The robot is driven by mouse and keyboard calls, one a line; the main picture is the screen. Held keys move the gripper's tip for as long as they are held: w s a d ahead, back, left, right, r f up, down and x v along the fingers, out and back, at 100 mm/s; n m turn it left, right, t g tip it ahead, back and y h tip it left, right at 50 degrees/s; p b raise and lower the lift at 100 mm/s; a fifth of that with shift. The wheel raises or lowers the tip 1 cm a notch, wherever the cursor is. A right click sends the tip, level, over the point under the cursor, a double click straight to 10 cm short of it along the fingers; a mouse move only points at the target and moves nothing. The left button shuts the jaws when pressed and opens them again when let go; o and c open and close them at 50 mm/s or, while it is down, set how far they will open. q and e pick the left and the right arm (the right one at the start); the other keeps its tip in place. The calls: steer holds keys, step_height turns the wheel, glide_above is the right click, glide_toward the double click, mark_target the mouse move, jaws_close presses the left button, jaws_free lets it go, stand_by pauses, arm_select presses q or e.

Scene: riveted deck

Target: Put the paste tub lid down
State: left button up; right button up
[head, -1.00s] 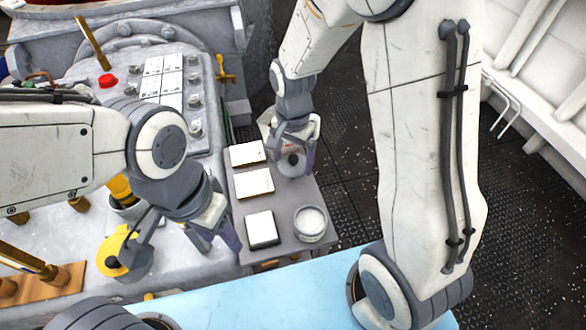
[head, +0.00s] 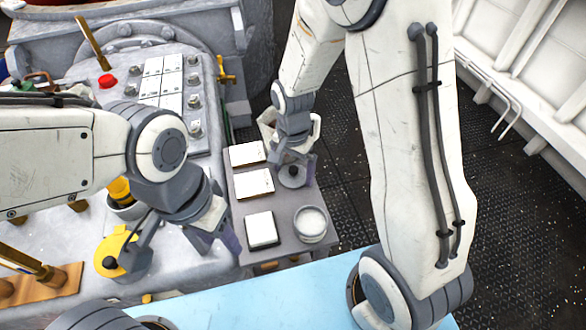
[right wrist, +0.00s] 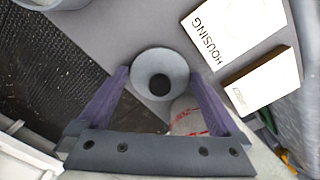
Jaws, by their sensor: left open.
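The paste tub lid (head: 292,176) is a grey disc with a dark knob. In the right wrist view the lid (right wrist: 144,82) sits between the two purple fingertips of my right gripper (right wrist: 160,76), which appear to touch its rim on both sides. In the head view my right gripper (head: 292,168) holds it low over the far right part of the grey stand; I cannot tell whether it touches the surface. The open paste tub (head: 311,222), with white content, stands at the near right of the stand. My left gripper (head: 215,240) is open and empty beside the stand's left edge.
Three white labelled boxes (head: 262,229) lie in a column on the grey stand (head: 287,205). A whitish item with red print (right wrist: 188,116) is by the right gripper. A yellow round item (head: 112,252) lies near the left gripper. The control panel (head: 165,80) is behind.

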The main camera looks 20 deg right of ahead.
mark_target(293, 169)
step_height(293, 169, up, 12)
steer(key=p, duration=0.2)
steer(key=s+a+r+n, duration=0.2)
steer(key=s+a+n, duration=0.2)
steer(key=s+n, duration=0.4)
steer(key=s+a+r+n+y, duration=0.1)
steer(key=s+a+n, duration=0.2)
steer(key=s+n, duration=0.5)
steer(key=s, duration=0.3)
steer(key=shift+s+a+r, duration=0.35)
steer(key=shift+s+r, duration=0.05)
steer(key=shift+r+p, duration=0.1)
steer(key=shift+p, duration=0.2)
